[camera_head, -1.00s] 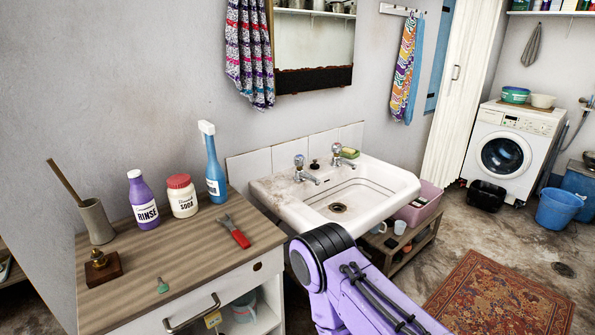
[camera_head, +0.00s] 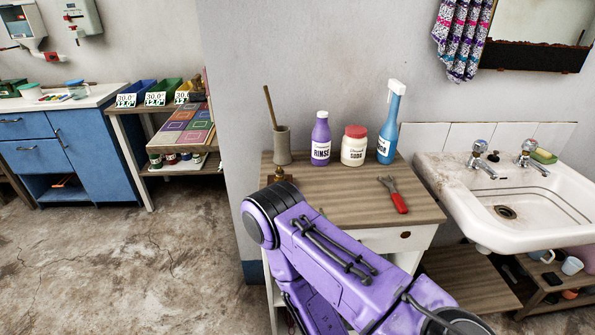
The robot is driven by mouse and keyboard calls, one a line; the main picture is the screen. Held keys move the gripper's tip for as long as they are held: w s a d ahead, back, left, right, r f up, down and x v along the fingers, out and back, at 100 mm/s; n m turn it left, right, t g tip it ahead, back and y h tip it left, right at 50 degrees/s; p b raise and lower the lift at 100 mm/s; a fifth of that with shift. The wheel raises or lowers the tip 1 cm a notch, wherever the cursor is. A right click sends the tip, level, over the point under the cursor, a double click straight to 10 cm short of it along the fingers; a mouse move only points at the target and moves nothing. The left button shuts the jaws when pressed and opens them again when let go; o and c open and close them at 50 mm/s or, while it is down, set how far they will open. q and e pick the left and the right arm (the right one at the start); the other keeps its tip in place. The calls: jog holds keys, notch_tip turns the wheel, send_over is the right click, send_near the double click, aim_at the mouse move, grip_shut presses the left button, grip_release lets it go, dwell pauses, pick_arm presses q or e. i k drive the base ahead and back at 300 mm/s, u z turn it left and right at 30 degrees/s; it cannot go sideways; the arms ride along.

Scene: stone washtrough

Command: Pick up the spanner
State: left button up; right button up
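The spanner (camera_head: 396,198) has a red handle and a grey metal head. It lies flat on the wooden top of the small cabinet (camera_head: 420,212), near its right front part, in front of the blue bottle. A purple arm of mine crosses the lower middle of the view and hides the front left of the cabinet. The arm does not cover the spanner. Neither gripper shows in the view.
A sink (camera_head: 505,195) is on the right. Open floor (camera_head: 120,260) lies left.

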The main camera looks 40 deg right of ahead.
aim_at(397, 198)
jog(key=u, duration=1.6)
jog(key=k, duration=1.2)
jog(key=z, duration=1.95)
